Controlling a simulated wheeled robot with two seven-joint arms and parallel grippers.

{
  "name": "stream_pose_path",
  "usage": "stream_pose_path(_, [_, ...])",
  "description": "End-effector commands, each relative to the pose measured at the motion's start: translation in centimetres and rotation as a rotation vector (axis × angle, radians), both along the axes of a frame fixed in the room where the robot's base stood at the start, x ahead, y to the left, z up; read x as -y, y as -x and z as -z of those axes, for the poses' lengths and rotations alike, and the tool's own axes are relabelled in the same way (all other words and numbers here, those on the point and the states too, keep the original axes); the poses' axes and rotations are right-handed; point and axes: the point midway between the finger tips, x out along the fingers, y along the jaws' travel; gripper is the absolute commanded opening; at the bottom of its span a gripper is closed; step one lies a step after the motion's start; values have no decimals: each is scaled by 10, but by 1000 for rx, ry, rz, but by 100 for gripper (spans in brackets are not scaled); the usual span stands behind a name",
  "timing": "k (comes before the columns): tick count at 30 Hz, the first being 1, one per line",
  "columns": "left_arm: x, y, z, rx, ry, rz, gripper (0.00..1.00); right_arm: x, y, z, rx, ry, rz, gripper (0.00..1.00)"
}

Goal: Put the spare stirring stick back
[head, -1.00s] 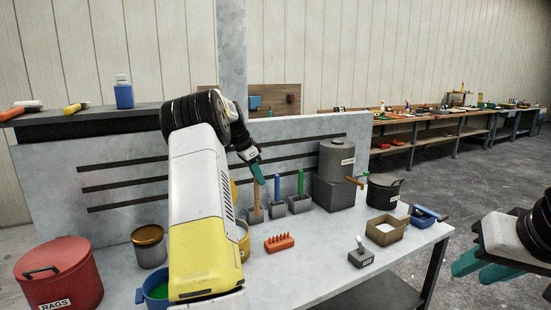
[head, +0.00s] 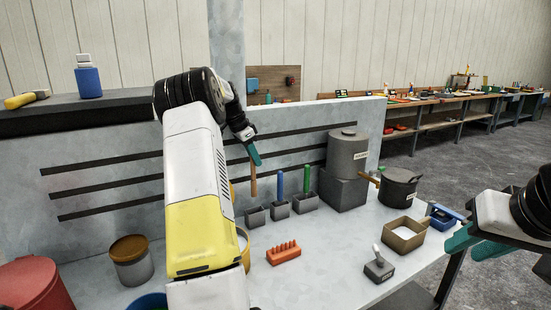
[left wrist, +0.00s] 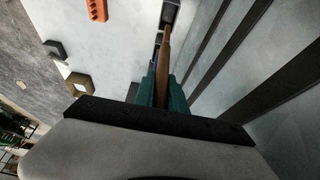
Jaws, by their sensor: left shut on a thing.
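A brown wooden stirring stick (head: 253,184) is held between the teal fingers of my left gripper (head: 255,158), which is shut on it. The stick points down over the leftmost of three small dark grey holders (head: 255,218). In the left wrist view the stick (left wrist: 163,65) runs toward a dark holder (left wrist: 170,13); whether its tip is inside cannot be told. A blue stick (head: 280,186) and a green stick (head: 307,180) stand upright in the other two holders. My right gripper (head: 466,247) is open and empty at the right, off the bench edge.
An orange rack (head: 284,254) lies in front of the holders. A grey cylinder on a dark block (head: 346,155), a black pot (head: 398,187), an open brown box (head: 403,236) and a grey block with a handle (head: 379,267) stand rightward. A slotted panel (head: 120,165) is behind.

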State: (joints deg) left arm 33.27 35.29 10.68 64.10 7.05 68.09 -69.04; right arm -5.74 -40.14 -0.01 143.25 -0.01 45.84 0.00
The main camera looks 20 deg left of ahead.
Motion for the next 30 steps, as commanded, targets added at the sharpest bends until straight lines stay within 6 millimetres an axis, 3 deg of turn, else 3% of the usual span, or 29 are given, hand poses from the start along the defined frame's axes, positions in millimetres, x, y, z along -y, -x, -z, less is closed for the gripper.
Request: stream_pose_path(30, [0, 0, 104, -1, 1, -1, 0, 0, 0, 0, 0, 0, 0, 31])
